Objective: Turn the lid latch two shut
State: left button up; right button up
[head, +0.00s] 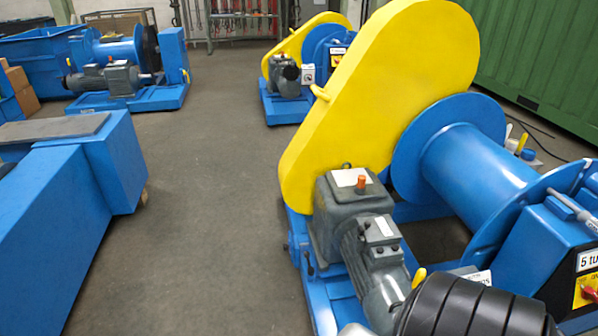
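A large yellow chain guard (375,85) stands upright on the near blue winch, with a small yellow handle (320,93) on its left edge. I cannot make out for certain which part is lid latch two, or its position. Small blue lever-like parts (308,258) show on the frame below the guard's lower end. A yellow tip (419,277) shows beside the motor, partly hidden by a black ribbed cylinder in front. Neither of my grippers can be seen in the head view.
A grey gearbox and motor (350,220) sit before the guard, beside the blue drum (478,168). A control box with a red switch (587,292) is at right. A blue machine (75,190) stands left. The floor (200,230) between is clear.

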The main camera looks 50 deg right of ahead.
aim_at(361, 230)
jog(key=i+j+z, duration=0.15)
jog(key=i, duration=0.3)
jog(key=i+j+z, duration=0.1)
jog(key=i+j, duration=0.3)
jog(key=i+l+z, duration=0.15)
jog(key=i+z, duration=0.65)
jog(key=i+j+z, duration=0.1)
jog(key=i+z, duration=0.3)
jog(key=i+j+z, duration=0.15)
jog(key=z, duration=0.25)
jog(key=i, duration=0.1)
